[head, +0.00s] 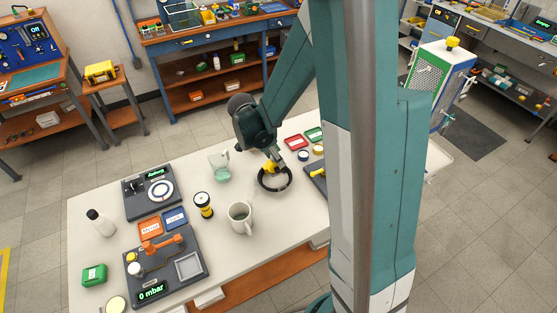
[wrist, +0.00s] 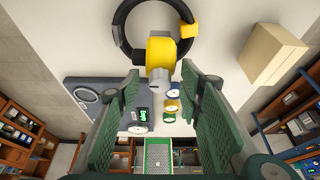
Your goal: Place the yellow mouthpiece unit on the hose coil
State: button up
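The hose coil (head: 287,184) is a black ring lying on the white bench; it also shows at the top of the wrist view (wrist: 122,30). The yellow mouthpiece unit (wrist: 160,48), with a grey end, overlaps the near rim of the coil in the wrist view. In the head view the mouthpiece unit (head: 270,167) is at the coil's far left rim, partly hidden by my gripper (head: 273,158). In the wrist view my gripper (wrist: 161,75) is open, with gaps on both sides of the grey end. I cannot tell whether the unit rests fully on the coil.
A white mug (head: 240,217), a clear beaker (head: 220,169) and a yellow-black cylinder (head: 203,206) stand left of the coil. A red tray (head: 297,142) and a green tray (head: 315,134) lie behind right. A dark board (head: 317,178) is close on the right, partly hidden by my arm.

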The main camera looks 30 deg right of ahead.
jog(key=shift+v, duration=3.6)
jog(key=shift+s+a+r+n, duration=0.1)
jog(key=shift+s+r+n, duration=0.2)
jog(key=shift+r, duration=0.1)
jog(key=s+a+r+n+t+y, duration=0.2)
jog(key=s+a+r+n, duration=0.3)
jog(key=s+r+n, duration=0.3)
jog(key=s+a+r+n+t+y, duration=0.2)
jog(key=s+a+r+n+t, duration=0.3)
jog(key=s+r+n, duration=0.3)
jog(key=shift+s+r+n, duration=0.3)
jog(key=shift+s+n, duration=0.4)
jog(key=shift+s, duration=1.05)
